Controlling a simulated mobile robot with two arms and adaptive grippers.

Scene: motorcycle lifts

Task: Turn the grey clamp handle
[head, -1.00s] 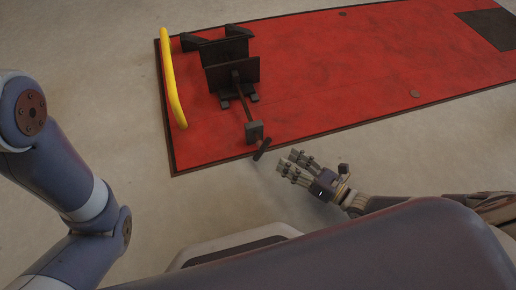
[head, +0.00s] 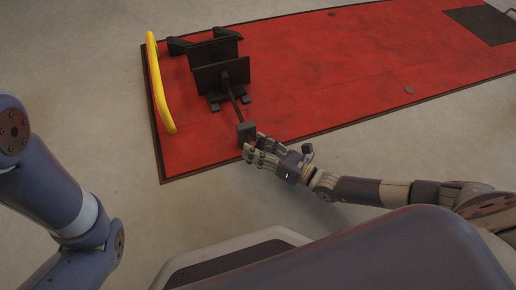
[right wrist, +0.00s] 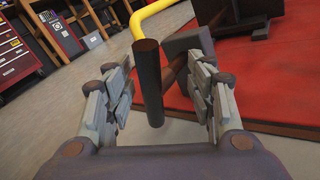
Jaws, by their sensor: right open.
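The grey clamp handle is a dark bar (right wrist: 148,82) that stands between the two open fingers of my right gripper (right wrist: 160,100) in the right wrist view, nearer the left finger. A gap shows on both sides of it. In the head view my right gripper (head: 254,150) is at the near edge of the red lift and hides the handle. The handle joins a rod and block (head: 246,132) that lead to the dark wheel clamp (head: 220,75) on the lift. My left gripper is out of view; only my left arm shows.
The red lift platform (head: 330,70) fills the upper part of the head view. A yellow curved bar (head: 159,85) stands at its left end. In the right wrist view a red tool cabinet (right wrist: 18,48) stands far off at the left. Bare floor lies around the lift.

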